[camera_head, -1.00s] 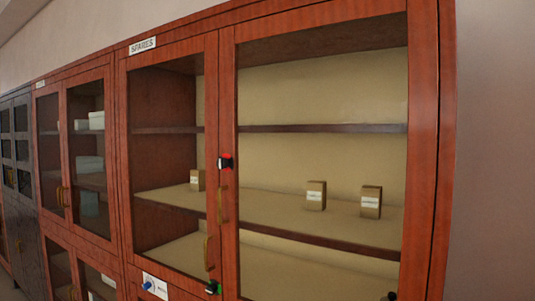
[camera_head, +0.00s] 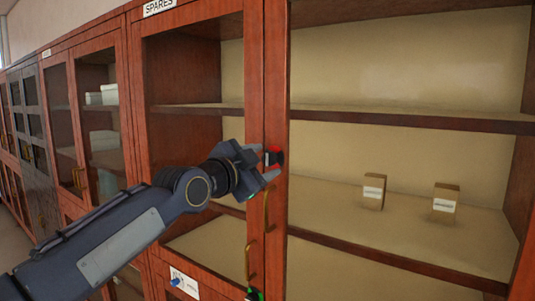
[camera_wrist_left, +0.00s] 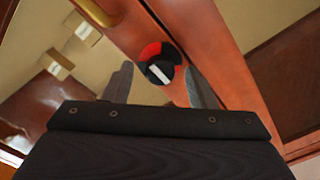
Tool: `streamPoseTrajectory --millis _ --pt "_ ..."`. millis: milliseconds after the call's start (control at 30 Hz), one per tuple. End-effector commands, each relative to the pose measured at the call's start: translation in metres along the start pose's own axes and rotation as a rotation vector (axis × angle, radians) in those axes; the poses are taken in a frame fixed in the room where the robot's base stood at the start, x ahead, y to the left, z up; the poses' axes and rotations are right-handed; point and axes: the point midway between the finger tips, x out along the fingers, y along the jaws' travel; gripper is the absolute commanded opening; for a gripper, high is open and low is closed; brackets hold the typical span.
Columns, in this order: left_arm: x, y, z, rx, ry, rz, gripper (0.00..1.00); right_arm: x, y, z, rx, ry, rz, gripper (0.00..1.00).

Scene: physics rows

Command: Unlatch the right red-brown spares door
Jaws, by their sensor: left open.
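The right red-brown spares door (camera_head: 277,60) has glass in a wooden frame and looks closed. Its latch (camera_head: 274,157) is a black knob with a red patch on the door's left upright. In the left wrist view the latch (camera_wrist_left: 159,72) shows a white bar on the black knob, slanted, with red beside it. My left gripper (camera_head: 262,163) is open at the latch. In the left wrist view its fingers (camera_wrist_left: 158,88) stand on either side below the knob; I cannot tell if they touch it. My right gripper is not in view.
A brass handle (camera_head: 266,212) hangs below the latch, and another (camera_head: 249,261) sits lower on the left door. A second latch (camera_head: 254,294) with green shows at the bottom edge. Small boxes (camera_head: 374,191) stand on the shelf behind the glass. A SPARES sign (camera_head: 159,7) is above.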

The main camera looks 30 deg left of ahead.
Motion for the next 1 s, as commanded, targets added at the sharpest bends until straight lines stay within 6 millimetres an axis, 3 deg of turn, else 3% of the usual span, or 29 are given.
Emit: streamPoseTrajectory --millis 200,467,800,1000 --pt "0.015 0.0 -0.001 0.001 0.0 -0.001 0.51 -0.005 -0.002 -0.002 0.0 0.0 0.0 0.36" --pt "0.016 0.0 0.0 0.0 0.0 -0.002 0.51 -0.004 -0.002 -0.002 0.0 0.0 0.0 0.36" --pt "0.016 0.0 0.0 0.0 0.0 -0.002 0.08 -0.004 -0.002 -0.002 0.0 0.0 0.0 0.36" --pt "0.016 0.001 0.001 -0.01 -0.001 -0.001 0.07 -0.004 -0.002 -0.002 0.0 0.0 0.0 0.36"
